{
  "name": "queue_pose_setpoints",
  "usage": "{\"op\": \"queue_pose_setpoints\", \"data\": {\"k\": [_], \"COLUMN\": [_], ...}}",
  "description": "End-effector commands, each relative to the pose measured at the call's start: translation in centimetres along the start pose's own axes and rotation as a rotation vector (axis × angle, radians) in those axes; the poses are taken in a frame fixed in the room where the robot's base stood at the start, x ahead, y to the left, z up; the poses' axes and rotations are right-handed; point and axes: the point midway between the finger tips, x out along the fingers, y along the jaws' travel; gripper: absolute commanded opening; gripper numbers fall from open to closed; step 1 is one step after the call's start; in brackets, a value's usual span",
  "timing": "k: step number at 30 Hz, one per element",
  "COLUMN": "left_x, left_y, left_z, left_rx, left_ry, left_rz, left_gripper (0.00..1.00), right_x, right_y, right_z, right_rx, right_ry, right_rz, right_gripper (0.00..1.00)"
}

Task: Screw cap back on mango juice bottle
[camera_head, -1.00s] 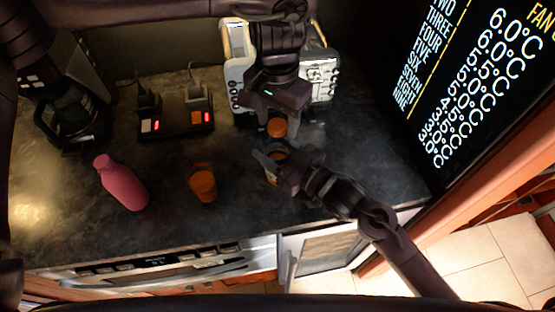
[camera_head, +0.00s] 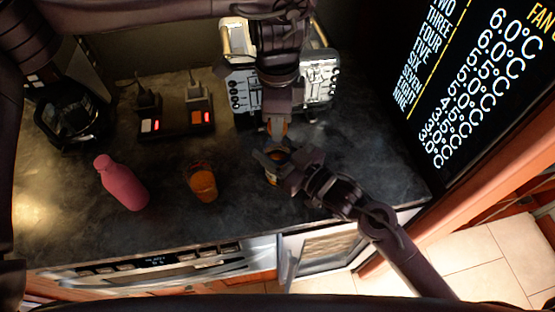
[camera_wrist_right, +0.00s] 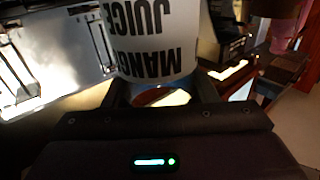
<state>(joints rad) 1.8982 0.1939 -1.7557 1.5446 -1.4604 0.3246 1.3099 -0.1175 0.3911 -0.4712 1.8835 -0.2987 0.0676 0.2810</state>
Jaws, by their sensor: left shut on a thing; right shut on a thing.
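The mango juice bottle (camera_head: 271,179) stands on the dark counter, mostly hidden by my right gripper (camera_head: 279,163), which is shut around it. In the right wrist view the white label of the bottle (camera_wrist_right: 152,45) shows upside-down black lettering, between the fingers of my right gripper (camera_wrist_right: 160,92). My left gripper (camera_head: 277,127) points down just behind the bottle's top in the head view and is shut on the orange cap (camera_head: 284,127). The cap is partly hidden by the fingers. I cannot tell whether the cap touches the bottle.
A glass of orange drink (camera_head: 201,182) and a pink bottle (camera_head: 122,183) stand to the left. A toaster (camera_head: 243,88) is behind my left gripper. A power strip with plugs (camera_head: 176,124) and a coffee maker (camera_head: 73,115) are at the back left. An open door hangs below the counter's front edge.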

Motion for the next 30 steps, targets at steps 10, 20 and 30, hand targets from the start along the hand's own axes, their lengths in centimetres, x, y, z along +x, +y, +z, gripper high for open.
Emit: {"op": "queue_pose_setpoints", "data": {"k": [10, 20, 30], "left_x": [0.03, 0.08, 0.13], "left_y": [-0.13, -0.11, -0.05], "left_z": [0.03, -0.02, -0.05], "left_rx": [0.793, 1.549, 2.328], "left_ry": [-0.002, -0.003, -0.004], "left_rz": [-0.003, -0.004, -0.003], "left_gripper": [0.05, 0.05, 0.05], "right_x": [-0.02, -0.02, -0.02], "right_y": [-0.06, -0.08, -0.10], "right_z": [0.05, 0.05, 0.05], "right_rx": [-0.001, -0.001, -0.001], "right_ry": [-0.001, -0.001, -0.001], "right_rz": [-0.002, -0.002, -0.003], "right_gripper": [0.00, 0.00, 0.00]}}
